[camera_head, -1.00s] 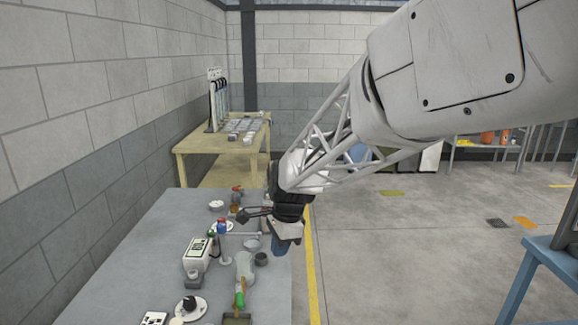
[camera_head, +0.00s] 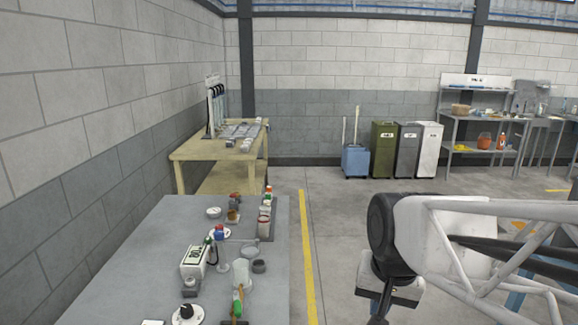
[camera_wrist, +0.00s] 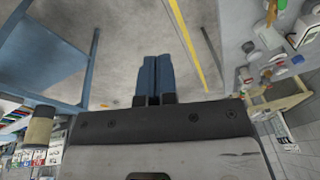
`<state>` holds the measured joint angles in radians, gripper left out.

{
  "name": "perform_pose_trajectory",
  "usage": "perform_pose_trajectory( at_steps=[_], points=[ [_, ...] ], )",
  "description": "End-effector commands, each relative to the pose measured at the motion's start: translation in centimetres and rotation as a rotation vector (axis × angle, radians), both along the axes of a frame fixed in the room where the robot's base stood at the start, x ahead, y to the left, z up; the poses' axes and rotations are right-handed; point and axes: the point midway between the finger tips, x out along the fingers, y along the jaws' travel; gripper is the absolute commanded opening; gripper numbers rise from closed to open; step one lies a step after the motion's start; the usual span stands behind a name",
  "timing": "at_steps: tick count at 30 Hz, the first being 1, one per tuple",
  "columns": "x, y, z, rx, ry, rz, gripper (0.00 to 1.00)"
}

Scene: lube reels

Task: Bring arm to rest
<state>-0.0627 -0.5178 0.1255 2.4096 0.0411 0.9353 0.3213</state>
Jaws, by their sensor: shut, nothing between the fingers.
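My gripper shows in the wrist view (camera_wrist: 152,78) with its two blue fingers side by side and shut, nothing between them. Behind the fingers in that view is bare concrete floor. In the head view my arm reaches in from the right edge, with the wrist to the right of the grey table (camera_head: 130,245) and clear of it. The fingertips are not visible in the head view; the gripper's end runs below the bottom edge.
The grey table holds a white device (camera_head: 194,261), a green-tipped item (camera_head: 238,303) and several bottles and dishes. A wooden bench (camera_head: 210,152) stands behind it. Bins (camera_head: 383,149) line the back wall. A blue frame (camera_wrist: 45,55) shows in the wrist view. Floor between is open.

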Motion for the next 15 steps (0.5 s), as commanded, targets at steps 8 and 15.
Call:
perform_pose_trajectory(
  at_steps=[8,15],
  points=[
    [-5.4,-2.6,-0.7,-0.082,-0.040,0.185,0.00],
    [-6.9,-3.3,-1.0,-0.109,-0.049,0.247,0.00]
  ],
)
